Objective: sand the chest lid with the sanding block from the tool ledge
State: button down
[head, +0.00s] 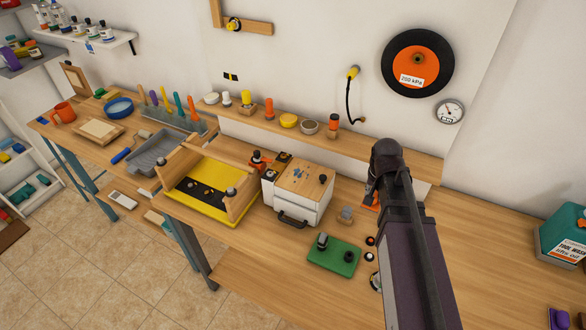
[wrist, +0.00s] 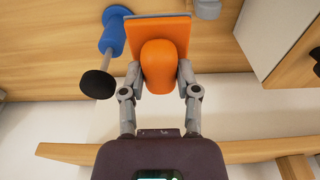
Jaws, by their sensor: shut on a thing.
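The orange sanding block (wrist: 160,62), with a rounded grip on a flat rectangular base, is between the two fingers of my gripper (wrist: 163,76) in the wrist view. My gripper is shut on its grip. In the head view a small orange part of the block (head: 374,207) shows beside my arm, which hides most of it and my gripper. The chest (head: 290,206) is white with a wooden lid (head: 304,178) and a dark front handle. The lid bears a blue-grey mark and a dark knob. The block is to the right of the chest, apart from it.
The tool ledge (head: 395,152) runs along the wall with jars and bottles. A yellow tray (head: 205,206) stands left of the chest. A blue-handled item with a black disc (wrist: 97,84) is near my gripper.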

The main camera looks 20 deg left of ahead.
jog(key=shift+f+b, duration=0.9)
jog(key=shift+f, duration=0.45)
jog(key=shift+s, duration=0.15)
